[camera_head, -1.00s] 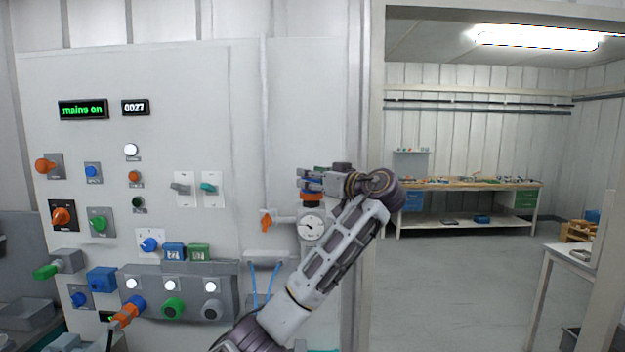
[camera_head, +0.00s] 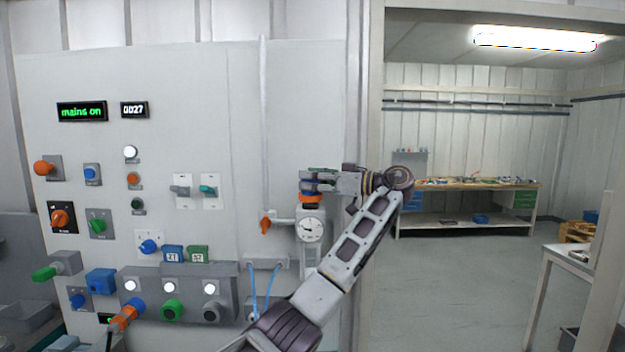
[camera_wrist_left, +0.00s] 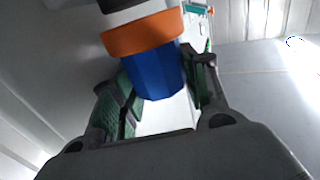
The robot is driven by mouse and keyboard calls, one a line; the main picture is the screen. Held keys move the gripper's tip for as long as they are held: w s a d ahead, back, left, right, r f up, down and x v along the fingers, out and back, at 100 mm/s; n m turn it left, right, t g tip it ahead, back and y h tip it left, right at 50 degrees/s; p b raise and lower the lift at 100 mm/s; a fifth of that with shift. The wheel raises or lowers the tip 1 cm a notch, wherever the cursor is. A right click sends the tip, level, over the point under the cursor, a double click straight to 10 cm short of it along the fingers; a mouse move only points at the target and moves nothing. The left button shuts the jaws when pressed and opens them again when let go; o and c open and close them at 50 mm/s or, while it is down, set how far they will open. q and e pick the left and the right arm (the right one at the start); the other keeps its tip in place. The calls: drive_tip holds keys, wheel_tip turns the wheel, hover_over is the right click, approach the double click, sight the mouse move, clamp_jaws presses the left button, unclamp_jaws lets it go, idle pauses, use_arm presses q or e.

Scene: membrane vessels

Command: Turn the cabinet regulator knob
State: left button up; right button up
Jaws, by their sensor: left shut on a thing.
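The cabinet regulator (camera_head: 311,228) with its round white dial gauge is on the right part of the cabinet front. An orange collar (camera_head: 311,198) sits on top of it, below my left gripper (camera_head: 312,182). In the left wrist view, the blue ribbed knob (camera_wrist_left: 157,78) stands beside the orange collar (camera_wrist_left: 143,36), between the green-padded fingers of my left gripper. The gripper is shut on the knob, with a finger on each side. In the head view the fingers mostly hide the knob. My right gripper is not in view.
An orange valve handle (camera_head: 266,225) is left of the regulator, on the pipe joining it. Blue hoses (camera_head: 265,290) hang below. Switches, lamps and plugs fill the cabinet's left side. A workbench (camera_head: 465,184) stands far behind; the floor before it is clear.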

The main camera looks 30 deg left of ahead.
use_arm(q)
drive_tip(key=shift+n+g+h, duration=0.3)
drive_tip(key=shift+n+g, duration=0.7)
drive_tip(key=shift+g, duration=0.5)
drive_tip(key=o, duration=1)
drive_tip(key=shift+s+r, duration=0.1)
drive_tip(key=shift+d, duration=0.2)
drive_tip(key=shift+w+v, duration=0.2)
drive_tip(key=shift+v, duration=3.6)
drive_tip(key=shift+s, duration=0.1)
drive_tip(key=shift+d, duration=0.1)
